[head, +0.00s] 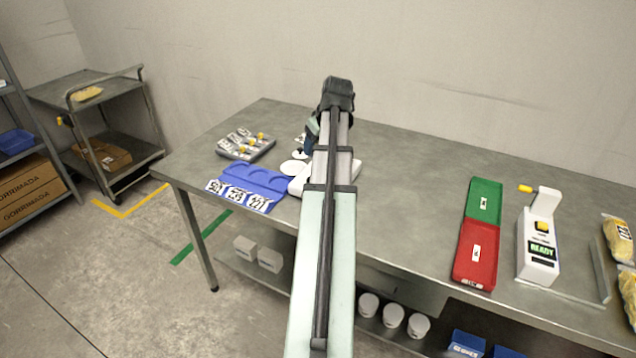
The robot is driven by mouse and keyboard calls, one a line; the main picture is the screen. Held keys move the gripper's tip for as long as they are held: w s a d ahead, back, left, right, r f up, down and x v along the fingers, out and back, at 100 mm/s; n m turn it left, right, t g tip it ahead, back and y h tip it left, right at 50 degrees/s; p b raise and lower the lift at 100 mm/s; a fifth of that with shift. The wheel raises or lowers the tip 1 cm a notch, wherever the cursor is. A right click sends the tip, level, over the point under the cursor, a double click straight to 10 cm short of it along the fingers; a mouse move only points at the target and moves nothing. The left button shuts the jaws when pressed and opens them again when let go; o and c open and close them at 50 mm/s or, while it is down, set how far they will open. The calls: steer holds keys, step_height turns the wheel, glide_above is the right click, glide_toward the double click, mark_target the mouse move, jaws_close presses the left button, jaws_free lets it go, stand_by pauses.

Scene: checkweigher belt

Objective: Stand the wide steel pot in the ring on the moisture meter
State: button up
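My arm rises through the middle of the head view and bends at its top over the table. My gripper's fingers are hidden behind the arm, so I cannot see whether they are open or hold anything. A white device (297,187) stands partly hidden behind the arm, with a pale round plate (293,167) beside it. It may be the moisture meter; its ring cannot be made out. I cannot pick out the wide steel pot. A grey tray (232,153) at the table's left holds several small items with white labels and yellow parts.
Green (484,190) and red (468,268) trays lie at the right, beside a white device (536,262) reading READY. The steel table (410,180) is clear between arm and trays.

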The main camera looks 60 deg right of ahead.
steer(key=shift+n, duration=0.6)
steer(key=shift+f+y, duration=0.3)
steer(key=shift+f, duration=4.7)
steer(key=shift+f, duration=0.1)
steer(key=o, duration=1.2)
steer(key=shift+o, duration=0.2)
steer(key=v, duration=1.2)
